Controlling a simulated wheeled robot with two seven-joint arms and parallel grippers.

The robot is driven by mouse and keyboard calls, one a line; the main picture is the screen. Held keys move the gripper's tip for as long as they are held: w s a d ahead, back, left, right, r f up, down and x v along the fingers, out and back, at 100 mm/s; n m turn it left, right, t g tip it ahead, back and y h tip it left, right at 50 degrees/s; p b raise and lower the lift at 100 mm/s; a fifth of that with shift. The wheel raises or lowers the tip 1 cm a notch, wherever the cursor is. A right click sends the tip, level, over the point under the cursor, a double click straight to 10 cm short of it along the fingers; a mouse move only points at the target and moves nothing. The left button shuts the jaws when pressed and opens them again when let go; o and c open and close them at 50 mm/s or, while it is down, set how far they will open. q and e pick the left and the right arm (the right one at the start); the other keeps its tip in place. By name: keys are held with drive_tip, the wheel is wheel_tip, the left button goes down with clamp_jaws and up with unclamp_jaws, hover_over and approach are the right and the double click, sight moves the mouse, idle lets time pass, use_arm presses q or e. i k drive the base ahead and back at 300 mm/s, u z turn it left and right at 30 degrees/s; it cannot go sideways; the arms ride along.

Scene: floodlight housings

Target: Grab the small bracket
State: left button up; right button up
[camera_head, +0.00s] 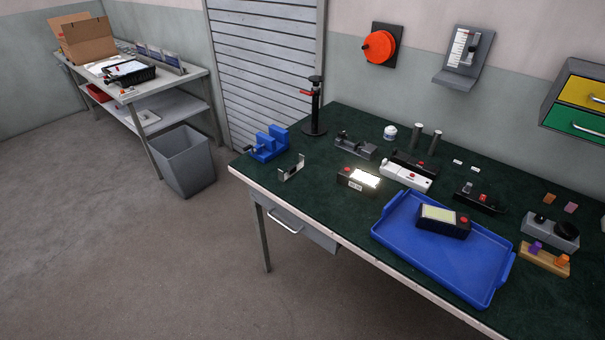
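A small metal bracket (291,169) stands on the dark green bench top near the front left edge. It is a thin U shape with light upright ends and a dark spot on one of them. It sits just in front of a blue vise-like fixture (268,143) and apart from it. Nothing is touching the bracket. Neither of my grippers shows in the head view.
The workbench (330,222) has a blue tray (430,260) holding a floodlight housing (443,220). A lit housing (359,179), a grey fixture (356,147) and a black stand (315,108) are near the bracket. A bin (184,163) stands on the floor left of the bench.

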sight(293, 169)
drive_tip(key=z, duration=1.1)
drive_tip(key=i, duration=0.6)
